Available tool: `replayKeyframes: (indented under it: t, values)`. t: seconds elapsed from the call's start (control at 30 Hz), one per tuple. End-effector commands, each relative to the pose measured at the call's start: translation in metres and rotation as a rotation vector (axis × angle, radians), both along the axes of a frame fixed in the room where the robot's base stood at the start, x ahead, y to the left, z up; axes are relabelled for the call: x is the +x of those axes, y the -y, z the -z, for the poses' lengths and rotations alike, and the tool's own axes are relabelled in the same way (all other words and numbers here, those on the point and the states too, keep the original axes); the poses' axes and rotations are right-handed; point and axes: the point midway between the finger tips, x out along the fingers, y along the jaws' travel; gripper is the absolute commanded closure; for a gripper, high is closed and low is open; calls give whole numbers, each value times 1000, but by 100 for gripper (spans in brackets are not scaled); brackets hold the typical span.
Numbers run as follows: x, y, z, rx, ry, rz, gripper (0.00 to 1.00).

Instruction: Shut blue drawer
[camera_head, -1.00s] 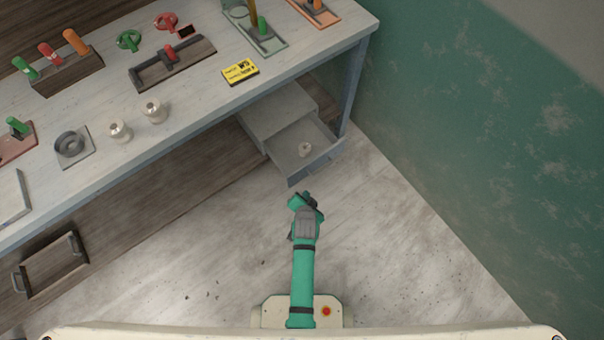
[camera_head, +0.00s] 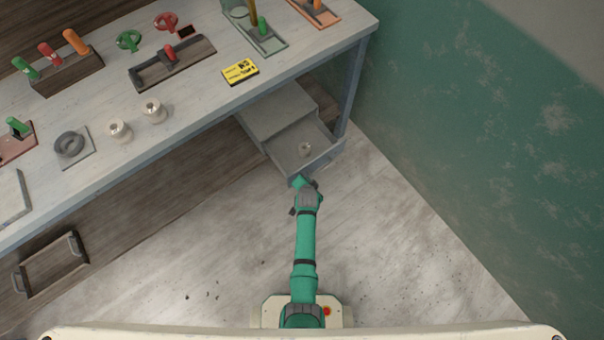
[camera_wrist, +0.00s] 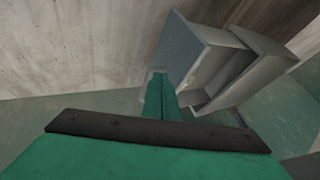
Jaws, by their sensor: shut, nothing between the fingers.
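The blue-grey drawer (camera_head: 322,161) stands pulled out of a grey cabinet (camera_head: 277,112) under the workbench. My gripper (camera_head: 299,181) is shut and empty at the left end of the drawer's front. In the wrist view its green fingers (camera_wrist: 160,92) overlap the lower edge of the drawer front (camera_wrist: 183,48). They look touching or very close; I cannot tell which. My arm hides part of the floor below the drawer.
The workbench (camera_head: 205,100) above carries tools, a yellow card (camera_head: 240,71) and two pale knobs. A bench leg (camera_head: 351,88) stands right of the cabinet, with a green wall (camera_head: 470,120) beyond.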

Motion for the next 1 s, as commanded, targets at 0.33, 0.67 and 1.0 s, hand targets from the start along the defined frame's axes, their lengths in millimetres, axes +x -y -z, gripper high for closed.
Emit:
replayKeyframes:
  t: [0.33,0.67,1.0]
  values:
    - [33,-21,6,0,0,-2,100]
    - [37,-24,5,-1,0,-1,100]
    - [45,-20,5,0,1,13,100]
